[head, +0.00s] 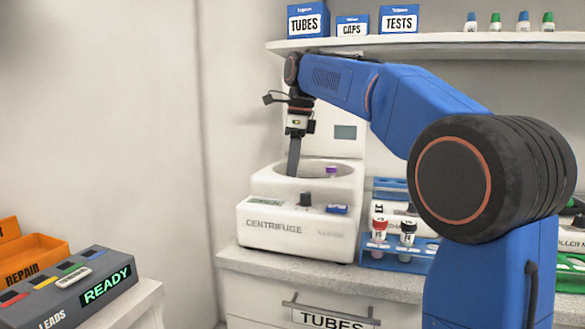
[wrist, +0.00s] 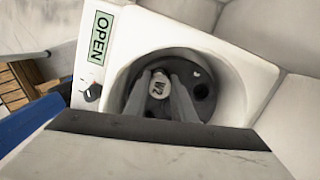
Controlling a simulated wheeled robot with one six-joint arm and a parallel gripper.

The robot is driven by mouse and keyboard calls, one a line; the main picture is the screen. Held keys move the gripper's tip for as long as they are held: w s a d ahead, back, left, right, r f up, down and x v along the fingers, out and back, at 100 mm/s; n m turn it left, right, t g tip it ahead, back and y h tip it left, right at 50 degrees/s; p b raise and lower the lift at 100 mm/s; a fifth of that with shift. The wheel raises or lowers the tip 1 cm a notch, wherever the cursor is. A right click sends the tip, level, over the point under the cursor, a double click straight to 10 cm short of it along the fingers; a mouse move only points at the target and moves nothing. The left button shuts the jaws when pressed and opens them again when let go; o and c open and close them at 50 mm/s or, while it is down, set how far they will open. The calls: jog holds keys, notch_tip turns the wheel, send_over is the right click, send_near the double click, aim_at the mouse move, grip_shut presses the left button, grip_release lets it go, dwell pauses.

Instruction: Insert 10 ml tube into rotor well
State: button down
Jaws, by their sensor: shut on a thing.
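A white centrifuge (head: 270,230) stands on the counter with its lid up; its label reads OPEN in the wrist view (wrist: 103,37). My gripper (head: 293,170) points down into the bowl from above. In the wrist view my gripper (wrist: 160,95) is shut on a tube (wrist: 158,86) whose pale cap is marked 1/2. The tube is over or in the dark rotor (wrist: 203,108); I cannot tell how deep it sits. Dark rotor wells show right of the fingers (wrist: 201,90). A purple-capped tube (head: 331,172) shows at the bowl's right in the head view.
A blue rack (head: 405,262) with red- and black-capped tubes stands right of the centrifuge. A shelf (head: 430,44) with boxes and small bottles is above. An orange bin (head: 35,256) and a grey READY box (head: 75,285) are at lower left.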

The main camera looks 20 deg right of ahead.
jog(key=shift+f, duration=0.3)
jog(key=c, duration=1.4)
grip_release()
notch_tip(320, 180, up, 12)
jog(key=d, duration=0.1)
jog(key=shift+s+d, duration=0.15)
jog(key=shift+s, duration=0.15)
